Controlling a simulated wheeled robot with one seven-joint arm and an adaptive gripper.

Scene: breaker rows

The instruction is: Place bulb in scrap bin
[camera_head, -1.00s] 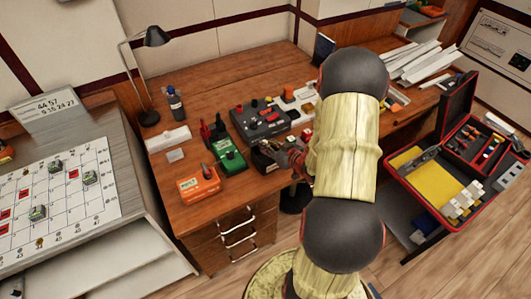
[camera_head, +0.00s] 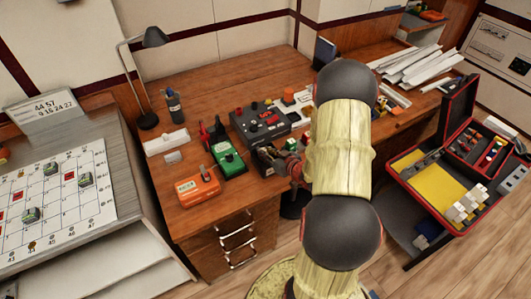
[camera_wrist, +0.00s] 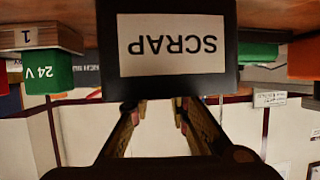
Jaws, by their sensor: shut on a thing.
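The scrap bin (camera_wrist: 172,45) is a dark box with a white SCRAP label, upside down in the wrist view. It fills the upper middle there, just beyond my fingers. In the head view a dark box (camera_head: 266,161), which looks like the bin, stands at the desk's front edge, right of a green device. My gripper (camera_wrist: 160,108) points at the bin's labelled face; its reddish end (camera_head: 294,168) shows beside the box in the head view. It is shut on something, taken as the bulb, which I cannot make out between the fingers. The bin's inside is hidden.
A green device (camera_head: 228,160) and an orange one (camera_head: 198,187) stand left of the bin. A black control box (camera_head: 262,120) is behind it. An open red-edged case (camera_head: 440,185) stands at the right.

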